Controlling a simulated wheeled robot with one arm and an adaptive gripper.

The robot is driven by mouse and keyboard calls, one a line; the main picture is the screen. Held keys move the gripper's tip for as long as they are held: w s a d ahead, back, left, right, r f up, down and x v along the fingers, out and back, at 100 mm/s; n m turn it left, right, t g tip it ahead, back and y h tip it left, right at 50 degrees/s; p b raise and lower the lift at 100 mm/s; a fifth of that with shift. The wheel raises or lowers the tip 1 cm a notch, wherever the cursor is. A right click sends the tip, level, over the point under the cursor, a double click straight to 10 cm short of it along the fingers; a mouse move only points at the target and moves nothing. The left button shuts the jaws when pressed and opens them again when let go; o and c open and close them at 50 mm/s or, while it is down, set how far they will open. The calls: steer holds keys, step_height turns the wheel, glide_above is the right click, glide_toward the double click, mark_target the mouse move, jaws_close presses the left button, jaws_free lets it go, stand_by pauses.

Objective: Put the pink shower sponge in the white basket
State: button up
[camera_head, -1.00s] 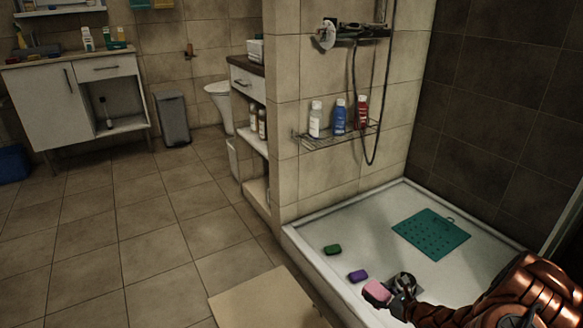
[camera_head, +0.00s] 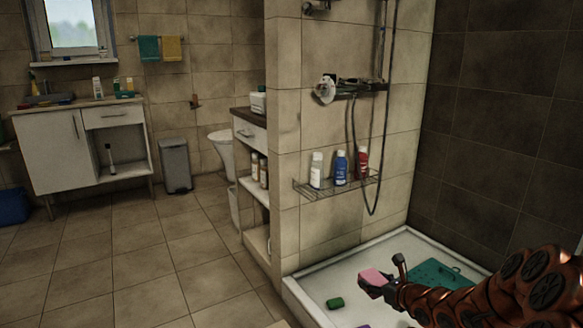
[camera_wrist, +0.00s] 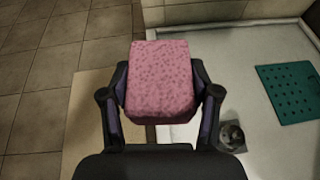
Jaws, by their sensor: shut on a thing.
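The pink shower sponge (camera_head: 371,276) is held above the shower tray in the head view. In the wrist view the sponge (camera_wrist: 161,78) fills the space between the two dark fingers. My gripper (camera_head: 382,284) is shut on it, with one finger on each side. A small white container (camera_head: 258,103) stands on the dark-topped cabinet behind the tiled partition; it may be the white basket, but it is too small to tell. My gripper is well to the right of it and nearer the camera.
A tiled partition (camera_head: 320,220) carries a wire shelf (camera_head: 335,186) with several bottles. The tiled floor (camera_head: 150,270) at left is mostly clear. A grey bin (camera_head: 175,166) stands at the back.

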steer(key=s+a+r+m+h, duration=0.1)
steer(key=s+a+r, duration=0.15)
steer(key=r, duration=0.65)
steer(key=s+a+r+h, duration=0.1)
steer(key=a+r, duration=0.2)
steer(key=r, duration=0.5)
step_height(320, 180, up, 38)
steer(key=p, duration=3.8)
steer(key=shift+a+r+m+t, duration=0.15)
steer(key=shift+m+t, duration=0.15)
steer(key=shift+s, duration=0.15)
